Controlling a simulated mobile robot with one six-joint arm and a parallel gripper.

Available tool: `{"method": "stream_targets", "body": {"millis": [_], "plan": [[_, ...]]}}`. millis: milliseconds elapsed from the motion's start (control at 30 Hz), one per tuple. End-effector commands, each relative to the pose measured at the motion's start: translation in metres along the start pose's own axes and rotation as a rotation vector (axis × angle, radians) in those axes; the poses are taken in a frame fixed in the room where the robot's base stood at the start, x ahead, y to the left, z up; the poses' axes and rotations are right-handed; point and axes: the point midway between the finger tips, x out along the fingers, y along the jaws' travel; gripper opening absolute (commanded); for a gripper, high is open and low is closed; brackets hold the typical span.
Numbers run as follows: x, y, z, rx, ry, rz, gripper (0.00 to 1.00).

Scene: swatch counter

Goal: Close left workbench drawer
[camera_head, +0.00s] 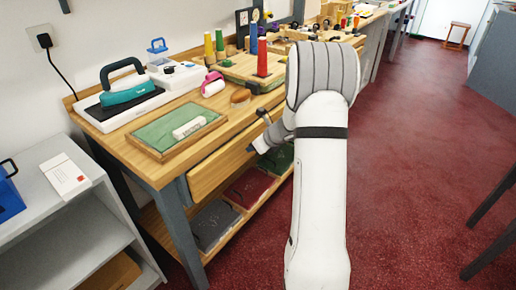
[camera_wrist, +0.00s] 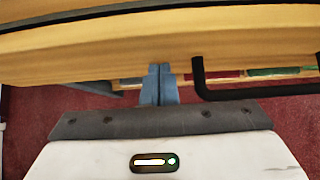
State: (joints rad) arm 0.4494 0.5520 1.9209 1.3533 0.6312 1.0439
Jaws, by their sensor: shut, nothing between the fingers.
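The workbench (camera_head: 152,168) runs along the wall, with a long wooden drawer front (camera_head: 222,168) below its top. The drawer front also spans the top of the wrist view (camera_wrist: 100,60), with a dark gap above it. I cannot tell how far the drawer stands out. A black bar handle (camera_wrist: 198,78) shows right of my fingers. My gripper (camera_wrist: 160,68) is shut and empty, its blue-grey fingertips at the front's lower edge; contact is unclear. In the head view my gripper (camera_head: 255,148) is beside the drawer front, and my arm hides the part farther right.
A green mat board (camera_head: 155,135), a teal press (camera_head: 124,95) and colored cones stand on the bench. Folded swatches (camera_head: 215,222) lie on the lower shelf. A grey shelf unit (camera_head: 45,222) stands at left. The red floor (camera_head: 410,160) at right is mostly clear.

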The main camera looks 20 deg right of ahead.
Motion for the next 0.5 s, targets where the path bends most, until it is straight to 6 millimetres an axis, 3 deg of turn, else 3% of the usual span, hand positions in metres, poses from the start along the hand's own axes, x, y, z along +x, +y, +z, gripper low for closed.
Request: {"method": "stream_targets", "body": {"millis": [33,500], "plan": [[0.0005,-0.0018,0.0067,-0.002,-0.011,-0.003,0.0],[-0.0037,-0.0064,0.0056,0.003,-0.017,-0.008,0.0]]}}
